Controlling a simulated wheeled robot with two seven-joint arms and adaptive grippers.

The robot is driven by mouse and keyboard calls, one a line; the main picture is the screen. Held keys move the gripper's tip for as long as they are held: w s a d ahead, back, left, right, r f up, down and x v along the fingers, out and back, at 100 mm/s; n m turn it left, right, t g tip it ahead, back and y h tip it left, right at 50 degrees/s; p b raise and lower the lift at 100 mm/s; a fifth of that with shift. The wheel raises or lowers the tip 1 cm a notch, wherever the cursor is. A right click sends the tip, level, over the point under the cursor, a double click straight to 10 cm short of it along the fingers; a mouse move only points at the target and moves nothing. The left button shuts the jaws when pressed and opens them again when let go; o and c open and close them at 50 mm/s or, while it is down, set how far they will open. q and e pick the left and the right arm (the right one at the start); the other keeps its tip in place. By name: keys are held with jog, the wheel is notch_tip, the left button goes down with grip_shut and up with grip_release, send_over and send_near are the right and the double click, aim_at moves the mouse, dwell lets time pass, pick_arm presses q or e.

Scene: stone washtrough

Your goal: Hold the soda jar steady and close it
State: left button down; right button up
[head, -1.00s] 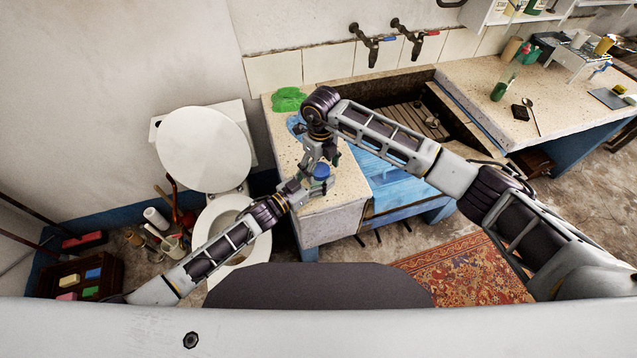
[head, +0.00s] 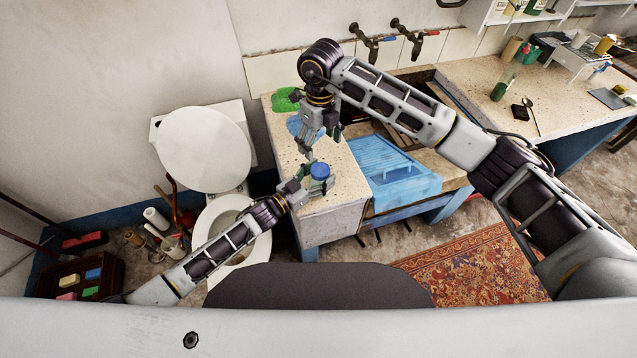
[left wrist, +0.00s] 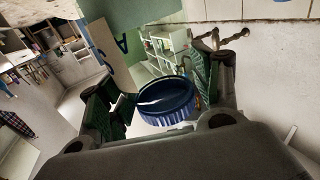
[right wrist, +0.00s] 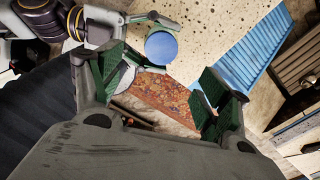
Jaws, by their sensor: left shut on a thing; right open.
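The soda jar, with a blue lid (head: 320,170) on its top, stands upright at the front left of the stone counter. The lid also shows in the left wrist view (left wrist: 166,101) and the right wrist view (right wrist: 161,47). My left gripper (head: 312,182) is shut around the jar below the lid, and the jar's body is mostly hidden. My right gripper (head: 320,152) points down from above, just behind the lid and apart from it. In the right wrist view its fingers (right wrist: 160,85) are spread and nothing is between them.
A blue ribbed drainer (head: 390,170) lies right of the jar. A green cloth (head: 284,100) lies at the counter's back left corner. Two taps (head: 385,38) are on the wall above the stone sink. A toilet (head: 205,150) stands left of the counter.

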dwell(0.3)
pick_arm(q)
jog(key=shift+c, duration=1.2)
grip_release()
jog(key=shift+a, duration=0.1)
jog(key=v, duration=1.2)
